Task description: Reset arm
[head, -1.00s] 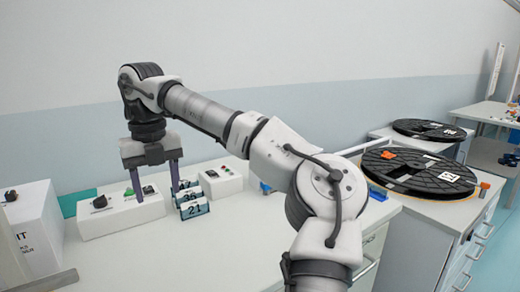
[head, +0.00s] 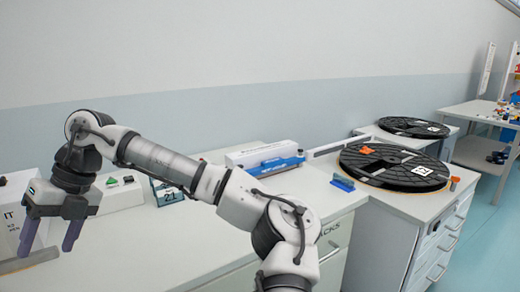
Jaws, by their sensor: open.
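My arm reaches from the bottom of the head view to the left, over the white bench. My gripper (head: 49,242) hangs at the far left with its two purple-grey fingers pointing down and apart. It is open, with nothing seen between the fingers. It is in front of a white box (head: 12,215) with dark lettering and partly hides it. A white control box with a green button (head: 113,181) stands just right of my wrist, partly hidden by the arm. A number card reading 21 (head: 168,195) stands behind my forearm.
A large black reel (head: 392,168) with an orange piece lies on the white cabinet at right, and another reel (head: 413,126) lies behind it. A white and blue box (head: 262,157) and a small blue item (head: 343,183) sit on the bench. The bench's middle front is clear.

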